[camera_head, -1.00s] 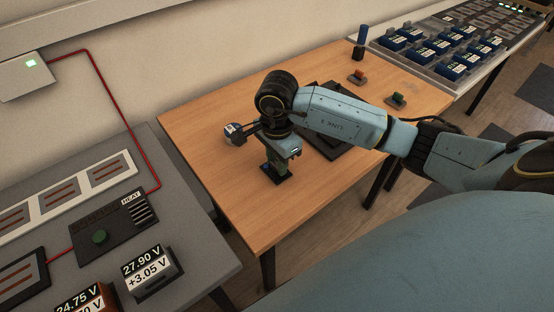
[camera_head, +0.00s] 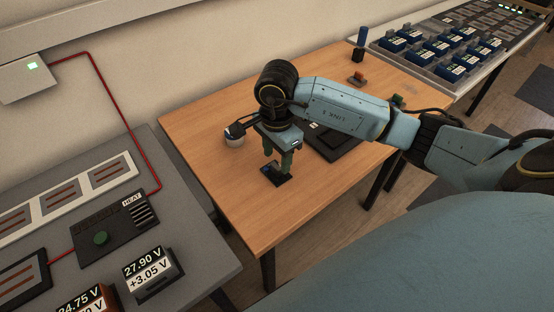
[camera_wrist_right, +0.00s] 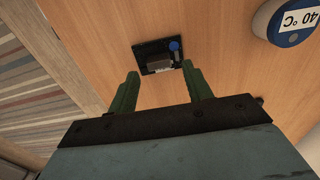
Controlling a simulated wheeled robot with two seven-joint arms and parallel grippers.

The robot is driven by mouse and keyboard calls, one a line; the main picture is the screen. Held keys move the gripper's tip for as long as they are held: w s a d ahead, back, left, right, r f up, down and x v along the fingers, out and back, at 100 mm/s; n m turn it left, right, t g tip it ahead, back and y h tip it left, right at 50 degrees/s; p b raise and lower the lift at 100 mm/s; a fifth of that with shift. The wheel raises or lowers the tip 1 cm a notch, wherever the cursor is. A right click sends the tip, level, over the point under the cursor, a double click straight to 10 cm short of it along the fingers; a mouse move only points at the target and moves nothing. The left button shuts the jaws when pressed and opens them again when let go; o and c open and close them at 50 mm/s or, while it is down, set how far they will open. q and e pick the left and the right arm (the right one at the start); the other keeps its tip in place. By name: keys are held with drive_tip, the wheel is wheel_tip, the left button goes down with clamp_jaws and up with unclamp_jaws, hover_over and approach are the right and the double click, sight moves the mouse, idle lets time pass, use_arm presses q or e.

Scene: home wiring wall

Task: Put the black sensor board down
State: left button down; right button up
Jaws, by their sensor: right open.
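The black sensor board (camera_head: 276,176) lies flat on the wooden table (camera_head: 225,195). In the right wrist view the board (camera_wrist_right: 158,58) shows a grey block and a blue round part. My right gripper (camera_head: 278,158) is over the board, pointing down. In the right wrist view its green fingers (camera_wrist_right: 160,80) are spread apart with nothing between them, and the board lies just beyond their tips, apart from them. My left gripper is in neither view.
A dark flat tray (camera_head: 335,145) lies behind my arm. A grey bench (camera_head: 205,250) with voltage displays stands at the left. The table's front left is bare.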

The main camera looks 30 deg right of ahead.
sight(277, 165)
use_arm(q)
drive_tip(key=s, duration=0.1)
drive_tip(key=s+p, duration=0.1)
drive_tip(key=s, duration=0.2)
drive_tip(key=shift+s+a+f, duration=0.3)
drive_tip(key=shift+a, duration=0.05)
use_arm(e)
wheel_tip(277, 165, up, 9)
drive_tip(key=shift+r, duration=0.15)
